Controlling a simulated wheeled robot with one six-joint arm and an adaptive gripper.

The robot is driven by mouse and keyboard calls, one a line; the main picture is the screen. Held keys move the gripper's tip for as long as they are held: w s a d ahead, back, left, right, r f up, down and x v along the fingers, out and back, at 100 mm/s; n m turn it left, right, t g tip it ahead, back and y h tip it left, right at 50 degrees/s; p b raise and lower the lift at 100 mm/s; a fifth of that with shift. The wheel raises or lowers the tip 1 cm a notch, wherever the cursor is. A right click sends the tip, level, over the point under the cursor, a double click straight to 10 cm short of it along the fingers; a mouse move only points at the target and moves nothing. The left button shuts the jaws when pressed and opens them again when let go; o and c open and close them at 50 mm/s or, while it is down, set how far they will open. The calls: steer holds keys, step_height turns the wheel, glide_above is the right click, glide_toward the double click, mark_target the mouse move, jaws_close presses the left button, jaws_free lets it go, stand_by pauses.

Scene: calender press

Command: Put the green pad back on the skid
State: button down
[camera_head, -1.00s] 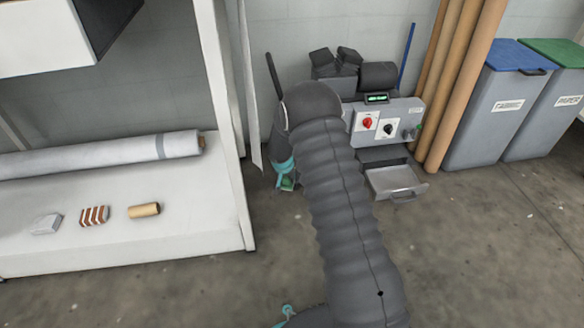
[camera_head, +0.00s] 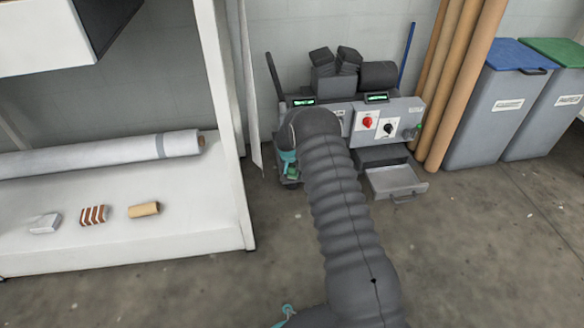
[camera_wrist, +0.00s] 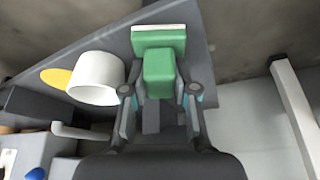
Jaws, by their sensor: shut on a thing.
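The green pad (camera_wrist: 165,72) is a green block with a wider green part and a pale strip at its far end. My gripper (camera_wrist: 160,92) is shut on it, with one finger on each side. In the head view, my gripper (camera_head: 288,160) is low at the left end of the grey press, and a bit of the green pad (camera_head: 292,171) shows there. In the wrist view, a flat grey surface (camera_wrist: 112,42) lies beneath and beyond the pad. I cannot tell whether this is the skid, or whether the pad touches it. My arm hides part of the press.
A white cylinder (camera_wrist: 97,78) and a yellow disc (camera_wrist: 56,78) are left of the pad. The press (camera_head: 400,112) has an open drawer (camera_head: 397,180) at its lower right. A white shelf (camera_head: 120,240) stands to the left. Cardboard tubes (camera_head: 457,85) and bins (camera_head: 497,110) stand right.

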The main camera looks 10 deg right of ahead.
steer(key=shift+f, duration=0.1)
steer(key=c, duration=0.9)
jaws_free()
